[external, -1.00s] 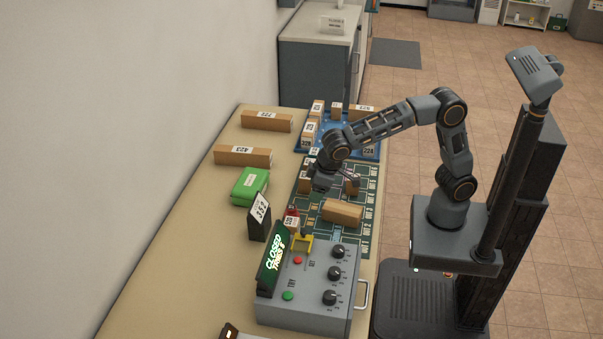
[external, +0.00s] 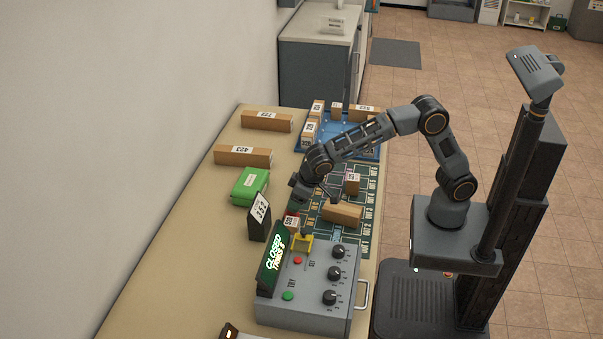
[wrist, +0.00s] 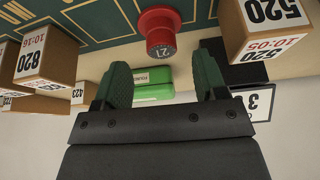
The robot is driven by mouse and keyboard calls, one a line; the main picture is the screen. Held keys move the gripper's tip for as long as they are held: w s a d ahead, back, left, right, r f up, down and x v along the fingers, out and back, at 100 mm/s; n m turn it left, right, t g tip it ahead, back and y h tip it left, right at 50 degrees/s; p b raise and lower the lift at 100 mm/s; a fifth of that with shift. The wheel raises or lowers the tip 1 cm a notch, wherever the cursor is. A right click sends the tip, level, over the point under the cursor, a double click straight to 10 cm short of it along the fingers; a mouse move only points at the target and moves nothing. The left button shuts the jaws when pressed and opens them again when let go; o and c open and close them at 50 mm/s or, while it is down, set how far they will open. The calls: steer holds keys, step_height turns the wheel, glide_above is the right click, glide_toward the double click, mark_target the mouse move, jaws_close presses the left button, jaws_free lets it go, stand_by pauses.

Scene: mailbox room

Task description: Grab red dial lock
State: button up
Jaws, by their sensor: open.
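The red dial lock (wrist: 158,30) is a round red knob with a dark face marked 21. In the wrist view it sits at the top middle, beyond and between my fingertips, and nothing touches it. In the external view a bit of it (external: 290,214) shows beside a small box, mostly hidden. My gripper (wrist: 163,85) has two green-padded fingers spread apart with nothing between them. In the external view my gripper (external: 318,192) hangs over the green board (external: 330,243), above and behind the lock.
A box marked 520 (wrist: 268,25) stands just right of the lock. A green case (external: 249,186), a black sign (external: 259,218) and a grey control panel (external: 308,290) with a closed sign are nearby. A brown box (external: 342,212) lies on the board.

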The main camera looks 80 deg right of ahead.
steer(key=shift+x, duration=2.3)
steer(key=shift+a, duration=0.1)
steer(key=c, duration=1.1)
steer(key=shift+o, duration=0.2)
steer(key=shift+r, duration=0.1)
